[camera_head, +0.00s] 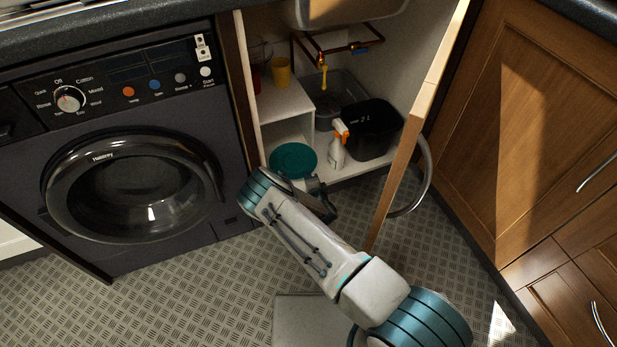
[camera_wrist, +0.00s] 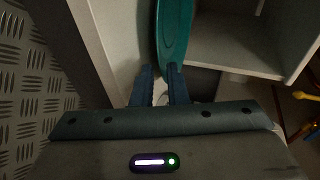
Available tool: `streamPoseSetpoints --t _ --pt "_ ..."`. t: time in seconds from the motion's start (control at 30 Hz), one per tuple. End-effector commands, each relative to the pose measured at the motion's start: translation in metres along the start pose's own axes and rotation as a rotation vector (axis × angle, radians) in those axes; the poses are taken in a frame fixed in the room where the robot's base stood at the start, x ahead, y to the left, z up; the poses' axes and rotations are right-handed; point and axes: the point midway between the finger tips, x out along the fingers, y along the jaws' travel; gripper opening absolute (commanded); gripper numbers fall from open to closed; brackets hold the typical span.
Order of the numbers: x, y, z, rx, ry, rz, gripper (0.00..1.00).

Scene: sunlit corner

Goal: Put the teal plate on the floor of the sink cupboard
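The teal plate (camera_head: 293,160) is at the front of the sink cupboard, low down beside the shelf unit, with its round face up in the head view. In the wrist view the plate (camera_wrist: 176,32) shows nearly edge-on. My gripper (camera_wrist: 161,72) is at its near rim, one finger on each side. The fingers are apart and a gap shows between them; the right finger overlaps the rim. In the head view my gripper (camera_head: 318,192) is partly hidden by my arm. Cupboard floor (camera_head: 350,172) shows right of the plate; contact between them cannot be told.
A white spray bottle with orange trigger (camera_head: 337,150) and a black bin (camera_head: 374,130) stand right of the plate. A yellow cup (camera_head: 281,72) is on the shelf (camera_head: 283,103). The open cupboard door (camera_head: 408,140) is right of my arm; a washing machine (camera_head: 130,185) is left.

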Motion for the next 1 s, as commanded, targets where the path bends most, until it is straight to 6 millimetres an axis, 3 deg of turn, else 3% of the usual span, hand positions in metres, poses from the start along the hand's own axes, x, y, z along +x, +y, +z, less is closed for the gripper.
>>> streamPoseSetpoints --t 0.3,0.5,1.0 --pt "-0.07 -0.003 0.001 -0.003 -0.002 0.004 0.13" --pt "-0.099 -0.002 0.001 -0.002 -0.002 0.001 0.13" --pt "-0.107 -0.001 0.0 -0.001 -0.001 0.0 0.13"
